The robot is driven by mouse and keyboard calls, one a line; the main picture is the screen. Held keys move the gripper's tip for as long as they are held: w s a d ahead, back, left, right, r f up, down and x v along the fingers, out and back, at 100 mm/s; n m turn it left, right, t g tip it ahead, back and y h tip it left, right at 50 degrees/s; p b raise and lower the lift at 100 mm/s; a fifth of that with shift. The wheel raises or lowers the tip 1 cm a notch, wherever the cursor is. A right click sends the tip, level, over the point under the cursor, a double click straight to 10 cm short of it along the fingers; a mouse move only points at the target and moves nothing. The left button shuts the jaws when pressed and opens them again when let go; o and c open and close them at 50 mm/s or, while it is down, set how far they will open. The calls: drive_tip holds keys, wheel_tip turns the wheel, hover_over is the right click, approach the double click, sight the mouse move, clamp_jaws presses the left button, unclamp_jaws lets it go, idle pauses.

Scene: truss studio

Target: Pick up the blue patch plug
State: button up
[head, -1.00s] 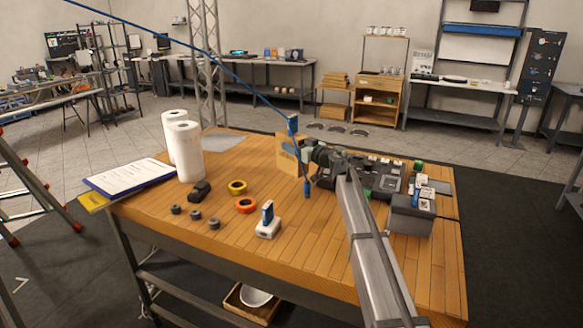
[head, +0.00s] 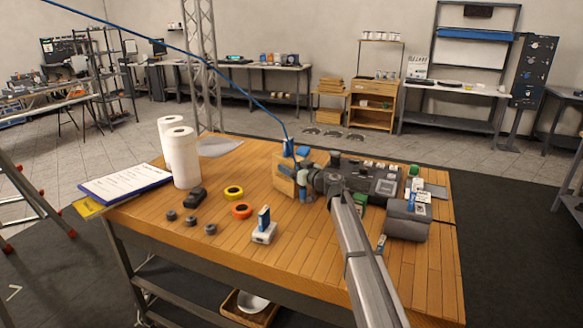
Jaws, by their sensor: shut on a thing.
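A blue cable (head: 225,78) comes down from the upper left to my gripper (head: 304,184), in front of the devices on the table. My gripper is shut on the blue patch plug (head: 303,195), of which only a small part shows low between the fingers. The fingers are small and partly hidden, and I cannot tell whether the plug touches the table.
A white base with a blue upright piece (head: 264,222) stands at the front. Yellow (head: 233,192) and orange (head: 242,211) rings, paper rolls (head: 182,158) and a clipboard (head: 122,182) lie left. The front right wood is clear.

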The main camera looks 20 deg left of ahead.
drive_tip(key=o, duration=1.3)
drive_tip(key=shift+d, duration=0.15)
drive_tip(key=v, duration=1.1)
drive_tip(key=shift+s+d, duration=0.1)
drive_tip(key=shift+c, duration=0.5)
drive_tip(key=shift+d, duration=0.3)
drive_tip(key=shift+c, duration=1.4)
drive_tip(key=c, duration=0.6)
